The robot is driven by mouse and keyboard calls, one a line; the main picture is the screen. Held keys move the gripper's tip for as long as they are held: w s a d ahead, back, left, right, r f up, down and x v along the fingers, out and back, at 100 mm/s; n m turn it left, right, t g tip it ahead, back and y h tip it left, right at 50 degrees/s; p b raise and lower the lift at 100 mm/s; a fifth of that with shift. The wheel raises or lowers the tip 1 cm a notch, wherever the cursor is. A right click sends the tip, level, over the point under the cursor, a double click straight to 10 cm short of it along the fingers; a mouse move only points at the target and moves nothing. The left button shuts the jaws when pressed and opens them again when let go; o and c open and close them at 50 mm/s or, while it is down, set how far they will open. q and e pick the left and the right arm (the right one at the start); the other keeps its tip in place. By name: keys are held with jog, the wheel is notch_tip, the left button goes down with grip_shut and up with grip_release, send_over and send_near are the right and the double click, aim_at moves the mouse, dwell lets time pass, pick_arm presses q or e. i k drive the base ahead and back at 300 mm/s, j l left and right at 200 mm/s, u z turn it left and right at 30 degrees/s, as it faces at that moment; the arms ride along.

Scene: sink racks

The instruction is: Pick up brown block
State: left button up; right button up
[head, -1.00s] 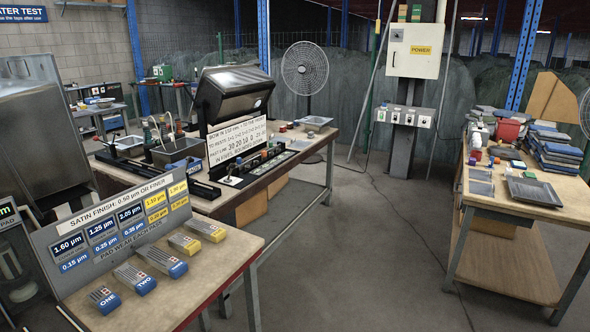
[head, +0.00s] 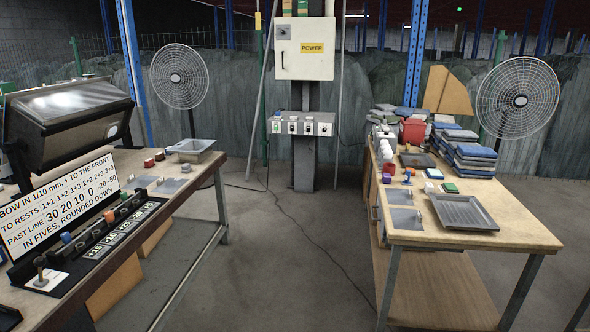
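No block is clearly brown at this size. Two small dark red or brownish blocks, one (head: 149,163) nearer and one (head: 160,156) farther, sit on the left table (head: 205,176) beside a grey tray. Neither of my grippers is in view.
A grey tray (head: 465,212) lies on the right table, with stacked blue and grey pads (head: 475,158) behind. A lamp box (head: 68,125) and sign (head: 68,205) stand on the left table. Open floor (head: 290,260) lies between the tables; a control post (head: 304,150) stands beyond.

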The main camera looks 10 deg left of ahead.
aim_at(160, 157)
jog(key=i+j+u, duration=0.15)
jog(key=i+u, duration=0.25)
jog(key=i, duration=0.35)
jog(key=i+l+u, duration=0.1)
jog(key=i+u, duration=0.3)
jog(key=i, duration=0.35)
jog(key=i+j, duration=0.55)
jog(key=i+j+u, duration=0.1)
jog(key=i+j, duration=0.4)
jog(key=j, duration=0.3)
